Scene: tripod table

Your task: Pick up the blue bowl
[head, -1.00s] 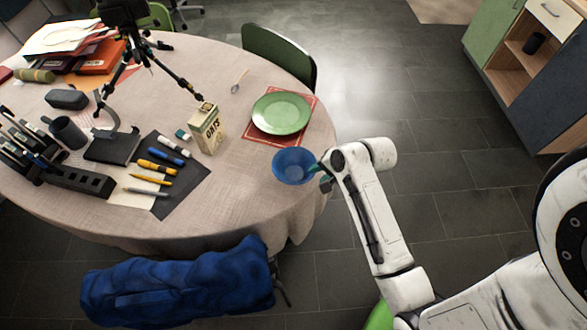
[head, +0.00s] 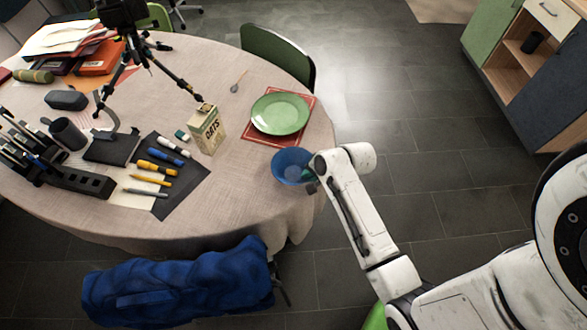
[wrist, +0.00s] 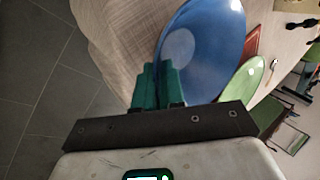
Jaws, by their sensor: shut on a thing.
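The blue bowl (head: 291,166) is at the right edge of the round table (head: 235,200), below the green plate in the head view. In the wrist view the bowl (wrist: 205,45) fills the upper middle, its near rim at my fingers. My gripper (head: 310,179) reaches it from the right. The green fingers (wrist: 158,82) of my gripper are close together on the bowl's rim. I cannot tell whether the bowl touches the tablecloth.
A green plate (head: 281,113) on a red mat lies just above the bowl. An oats carton (head: 205,130) stands to its left. Pens, a tripod (head: 140,50) and a mug (head: 68,135) are further left. A blue jacket (head: 180,285) hangs in front of the table.

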